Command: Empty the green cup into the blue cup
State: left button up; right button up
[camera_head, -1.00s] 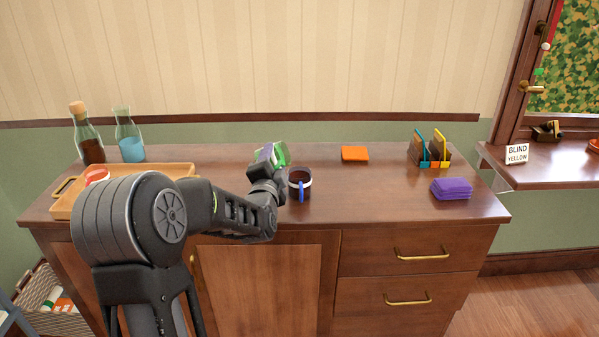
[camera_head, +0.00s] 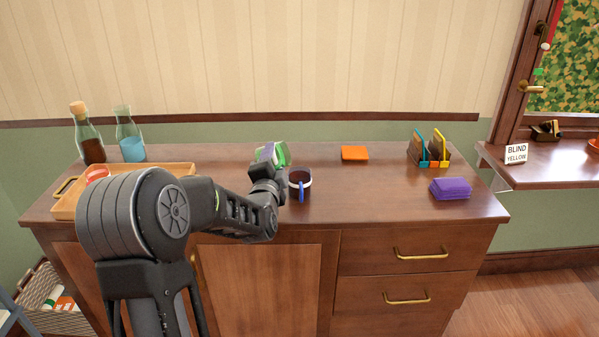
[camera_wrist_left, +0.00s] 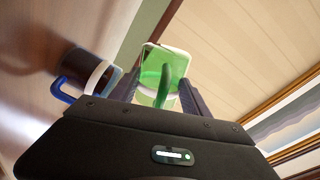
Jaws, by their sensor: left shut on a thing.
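The green cup (camera_head: 284,153) is held up by my left gripper (camera_head: 268,163), just behind and left of the blue cup. It looks tilted. In the left wrist view the green cup (camera_wrist_left: 168,66) has a pale rim, and its green handle lies between the fingers of my left gripper (camera_wrist_left: 163,92), which is shut on it. How much it holds I cannot tell. The blue cup (camera_head: 300,178), with dark contents, a pale band and a blue handle, stands upright on the cabinet top. The blue cup (camera_wrist_left: 103,75) also shows in the left wrist view, apart from the green one. My right gripper is not in view.
A wooden tray (camera_head: 66,206) with a red-rimmed item, and two bottles (camera_head: 88,140), stand at the left. An orange pad (camera_head: 354,153), a card holder (camera_head: 429,150) and a purple stack (camera_head: 450,188) lie to the right.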

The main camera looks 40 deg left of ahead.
aim_at(284, 164)
pick_arm(q)
jog(key=shift+r, duration=0.15)
dwell(0.4)
jog(key=shift+w+d+r+m+p, duration=0.2)
jog(key=shift+d+m+p, duration=0.15)
jog(key=shift+m, duration=0.2)
jog(key=shift+w+d+r+m+p, duration=0.1)
jog(key=shift+w+d+m+p, duration=0.15)
jog(key=shift+m+p, duration=0.25)
dwell(1.5)
jog(key=shift+w+d+r+m+p, duration=0.1)
jog(key=shift+d+r+m+p, duration=0.1)
jog(key=shift+m+p, duration=0.4)
jog(key=shift+w+d+r+m+p, duration=0.15)
jog(key=shift+m+p, duration=0.2)
jog(key=shift+m, duration=0.55)
jog(key=shift+d+r+m+p, duration=0.2)
jog(key=shift+m+p, duration=0.25)
jog(key=shift+m, duration=0.3)
dwell(2.7)
